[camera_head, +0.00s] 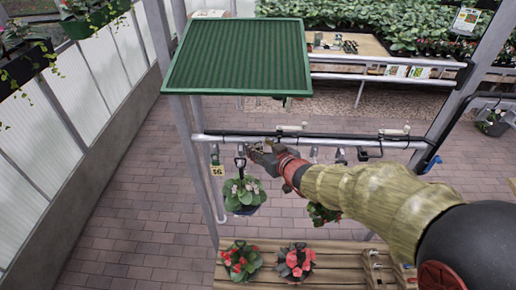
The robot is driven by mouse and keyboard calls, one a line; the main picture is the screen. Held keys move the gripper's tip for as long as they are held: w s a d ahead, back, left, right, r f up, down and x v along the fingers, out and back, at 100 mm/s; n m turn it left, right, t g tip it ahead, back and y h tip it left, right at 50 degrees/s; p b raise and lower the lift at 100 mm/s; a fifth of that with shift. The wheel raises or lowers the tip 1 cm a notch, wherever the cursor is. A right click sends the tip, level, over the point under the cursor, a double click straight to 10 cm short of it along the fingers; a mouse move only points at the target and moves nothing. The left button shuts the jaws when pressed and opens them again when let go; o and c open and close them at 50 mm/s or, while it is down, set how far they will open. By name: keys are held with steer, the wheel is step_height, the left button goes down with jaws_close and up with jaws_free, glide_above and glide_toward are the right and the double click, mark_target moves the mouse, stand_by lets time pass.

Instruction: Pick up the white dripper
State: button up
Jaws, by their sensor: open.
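My gripper (256,150) is at the end of my arm, which reaches in from the lower right. It is open, just below the horizontal grey pipe (350,142) and close to the white hanger (240,162) of a hanging potted plant (243,192). Small pale fittings sit along the pipe, one white piece (293,127) above and right of my gripper and another white piece (394,131) farther right. I cannot tell which of these small parts is the white dripper. Whether the fingers touch anything is too small to tell.
A green ribbed panel (240,57) is above the pipe. Below is a wooden slatted bench (335,262) with red-flowered pots (241,262). Metal posts (192,150) stand at the left. The brick floor (120,225) is clear at left.

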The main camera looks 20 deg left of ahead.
steer(key=shift+r, duration=0.1)
steer(key=c, duration=0.3)
steer(key=c, duration=0.6)
step_height(320, 180, up, 10)
steer(key=shift+p, duration=0.5)
